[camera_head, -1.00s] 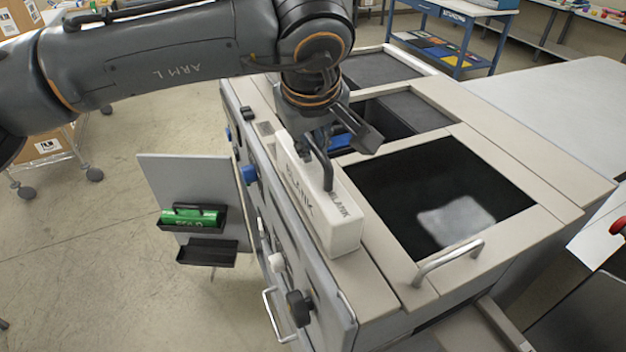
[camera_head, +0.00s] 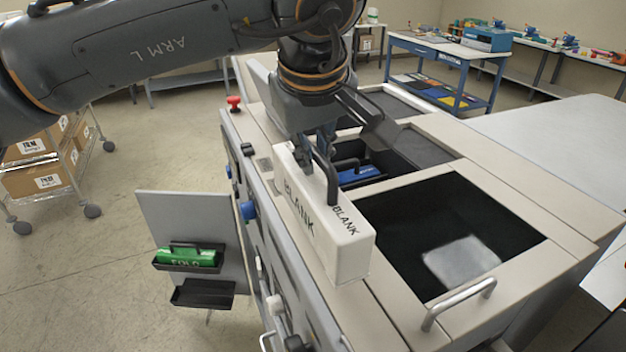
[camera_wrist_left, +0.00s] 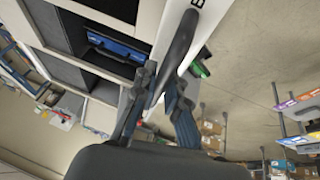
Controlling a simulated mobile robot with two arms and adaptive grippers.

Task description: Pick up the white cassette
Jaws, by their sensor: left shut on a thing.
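The white cassette (camera_head: 334,240) is a long white block marked BLANK, with a dark handle on top. My left gripper (camera_head: 318,150) is shut on the cassette's handle near its far end. The cassette hangs over the laminator's beige top rim, seemingly a little above it. In the left wrist view, my left gripper (camera_wrist_left: 160,95) has its fingers around the dark handle (camera_wrist_left: 177,50), with the white cassette (camera_wrist_left: 212,22) behind it. My right gripper is not in view.
A blue cassette (camera_head: 360,174) sits in an open bay right of my left gripper. A green cassette (camera_head: 188,257) rests in a door holder at left.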

